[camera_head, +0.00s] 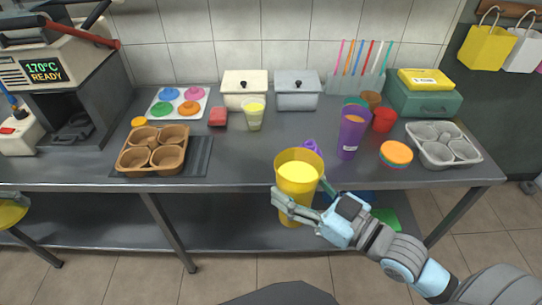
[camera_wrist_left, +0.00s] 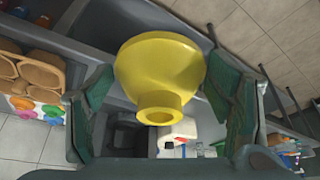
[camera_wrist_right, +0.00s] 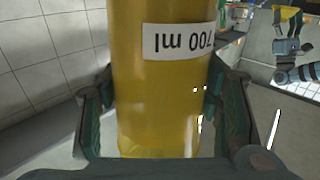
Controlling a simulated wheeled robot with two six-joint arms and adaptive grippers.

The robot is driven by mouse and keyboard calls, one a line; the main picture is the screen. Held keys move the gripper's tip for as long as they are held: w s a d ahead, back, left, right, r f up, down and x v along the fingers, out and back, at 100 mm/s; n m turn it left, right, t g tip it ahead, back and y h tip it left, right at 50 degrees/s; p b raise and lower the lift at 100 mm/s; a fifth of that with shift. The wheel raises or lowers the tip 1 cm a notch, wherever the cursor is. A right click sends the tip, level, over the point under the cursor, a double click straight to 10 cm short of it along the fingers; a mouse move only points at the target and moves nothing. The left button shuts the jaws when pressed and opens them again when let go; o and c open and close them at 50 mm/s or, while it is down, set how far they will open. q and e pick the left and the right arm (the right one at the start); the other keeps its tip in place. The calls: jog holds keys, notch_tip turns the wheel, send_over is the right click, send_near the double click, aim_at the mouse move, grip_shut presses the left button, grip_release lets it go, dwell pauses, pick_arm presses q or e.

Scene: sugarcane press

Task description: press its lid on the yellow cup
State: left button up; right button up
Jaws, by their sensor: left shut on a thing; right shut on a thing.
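The yellow cup (camera_head: 299,165) stands upright in my right gripper (camera_head: 302,198), in front of the table edge. It holds pale yellow contents and its top is open. In the right wrist view the cup (camera_wrist_right: 160,105) fills the space between the fingers and shows a 700 ml label. My left gripper (camera_wrist_left: 160,85) is shut on a yellow funnel-shaped piece, which looks like the lid (camera_wrist_left: 160,62), with a short round neck. In the head view this yellow piece (camera_head: 9,215) shows only partly at the left edge, far from the cup.
The table (camera_head: 240,165) carries a brown cup tray (camera_head: 153,150), a clear cup with pale contents (camera_head: 254,115), a purple cup (camera_head: 352,132), stacked coloured discs (camera_head: 396,153) and a grey moulded tray (camera_head: 443,145). A press machine (camera_head: 62,85) stands at the left. The front middle of the tabletop is mostly clear.

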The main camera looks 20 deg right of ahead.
pick_arm(q)
notch_tip(320, 180, up, 10)
jog(key=p, duration=0.9)
jog(key=shift+p, duration=0.35)
pick_arm(e)
jog(key=w+d+r+m+t+h, duration=0.1)
jog(key=w+d+r+m+h, duration=0.2)
jog(key=w, duration=0.5)
jog(key=w+d+r+m+t+h, duration=0.1)
jog(key=w+d+r+h, duration=0.15)
jog(key=w+d, duration=0.45)
pick_arm(q)
notch_tip(320, 180, up, 7)
jog(key=p, duration=0.7)
jog(key=shift+r, duration=0.15)
pick_arm(e)
jog(key=w+a+r+h, duration=0.1)
jog(key=w+a+r, duration=0.1)
jog(key=w, duration=0.5)
jog(key=w+a+r, duration=0.2)
jog(key=w, duration=0.5)
jog(key=shift+a+r+m+h, duration=0.15)
jog(key=shift+a+m+h, duration=0.05)
jog(key=shift+m+h, duration=0.2)
